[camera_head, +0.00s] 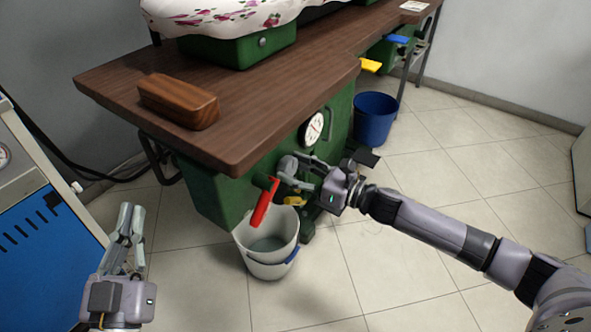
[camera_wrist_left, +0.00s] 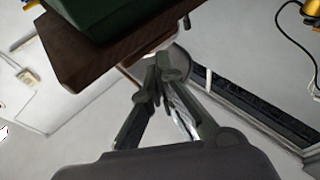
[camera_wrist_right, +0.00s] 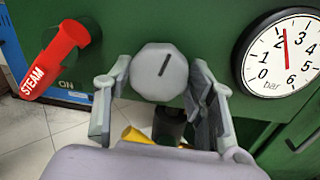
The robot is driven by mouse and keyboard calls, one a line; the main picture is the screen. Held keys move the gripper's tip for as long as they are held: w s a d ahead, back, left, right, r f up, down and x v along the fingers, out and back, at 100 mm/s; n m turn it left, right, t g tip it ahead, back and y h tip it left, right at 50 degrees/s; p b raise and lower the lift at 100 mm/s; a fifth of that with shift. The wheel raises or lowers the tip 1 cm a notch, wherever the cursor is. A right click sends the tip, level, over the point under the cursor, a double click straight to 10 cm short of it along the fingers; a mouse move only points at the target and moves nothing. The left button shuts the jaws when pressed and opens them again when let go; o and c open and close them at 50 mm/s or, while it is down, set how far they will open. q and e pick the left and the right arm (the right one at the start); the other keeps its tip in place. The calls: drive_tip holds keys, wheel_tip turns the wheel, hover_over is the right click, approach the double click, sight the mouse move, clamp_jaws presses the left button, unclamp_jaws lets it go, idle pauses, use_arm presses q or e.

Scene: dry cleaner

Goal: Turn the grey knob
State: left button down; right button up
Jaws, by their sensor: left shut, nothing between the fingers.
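The grey knob (camera_wrist_right: 160,72) is on the green machine front, with a dark slot mark tilted slightly right of vertical. In the head view the knob (camera_head: 287,165) is partly behind my right gripper (camera_head: 300,174). In the right wrist view the fingers of my right gripper (camera_wrist_right: 160,88) are spread, one on each side of the knob, with narrow gaps that look clear of it; contact cannot be ruled out. My left gripper (camera_head: 130,212) is shut and empty, low at the left, away from the knob; its fingertips (camera_wrist_left: 156,78) meet in the left wrist view.
A red STEAM lever (camera_wrist_right: 55,60) is left of the knob, and a pressure gauge (camera_wrist_right: 282,52) is right. A yellow handle (camera_wrist_right: 138,136) is below. White buckets (camera_head: 266,245) stand under the wooden tabletop (camera_head: 250,95). A blue machine (camera_head: 50,255) is left.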

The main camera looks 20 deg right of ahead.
drive_tip(key=c, duration=0.6)
